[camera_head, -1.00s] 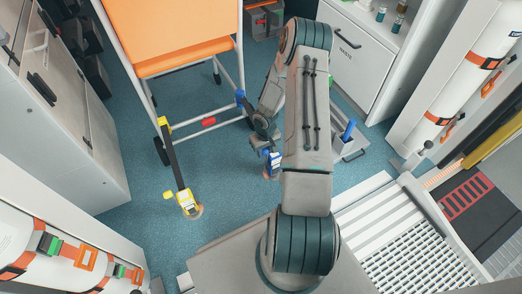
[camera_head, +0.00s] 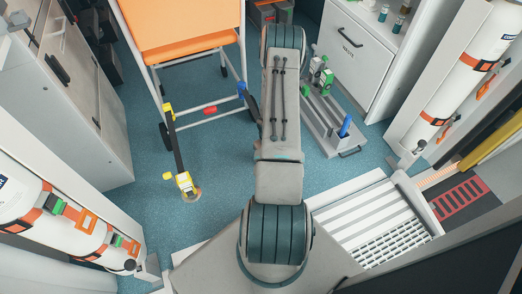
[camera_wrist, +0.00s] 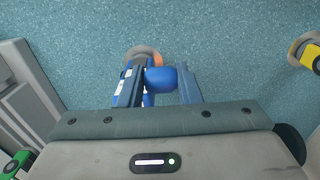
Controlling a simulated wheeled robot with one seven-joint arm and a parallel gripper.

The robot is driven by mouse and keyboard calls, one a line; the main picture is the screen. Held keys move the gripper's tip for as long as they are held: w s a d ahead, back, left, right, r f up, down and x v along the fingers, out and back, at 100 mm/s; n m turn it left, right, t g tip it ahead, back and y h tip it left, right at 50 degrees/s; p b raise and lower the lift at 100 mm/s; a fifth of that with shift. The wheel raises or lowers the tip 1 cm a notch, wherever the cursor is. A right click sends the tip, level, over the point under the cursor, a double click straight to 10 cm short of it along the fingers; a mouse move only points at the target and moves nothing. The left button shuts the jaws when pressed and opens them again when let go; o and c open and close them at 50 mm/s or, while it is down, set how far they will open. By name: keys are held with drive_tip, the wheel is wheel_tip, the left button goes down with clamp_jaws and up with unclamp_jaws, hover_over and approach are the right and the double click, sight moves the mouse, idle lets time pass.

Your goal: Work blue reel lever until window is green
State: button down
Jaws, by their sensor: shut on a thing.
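The blue reel (camera_wrist: 126,88) stands on the floor in the wrist view, beside the left finger of my gripper (camera_wrist: 160,82). A rounded blue knob of its lever (camera_wrist: 160,78) sits between the two fingers, and my gripper is shut on it. In the head view my arm hides the reel and my gripper. A blue clip (camera_head: 241,88) shows on the orange-topped trolley's frame.
A yellow reel (camera_head: 185,183) with a dark strap runs to the orange-topped trolley (camera_head: 180,45); the reel also shows in the wrist view (camera_wrist: 309,54). A grey tool tray (camera_head: 325,125) stands right of my arm, before a white cabinet (camera_head: 345,60).

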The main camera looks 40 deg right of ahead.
drive_tip(key=shift+s+a+f, duration=0.1)
drive_tip(key=shift+s+f, duration=0.2)
drive_tip(key=shift+s, duration=0.05)
drive_tip(key=c, duration=1)
unclamp_jaws()
drive_tip(key=shift+w, duration=0.1)
drive_tip(key=shift+c, duration=0.2)
wheel_tip(320, 180, up, 14)
drive_tip(key=p, duration=0.5)
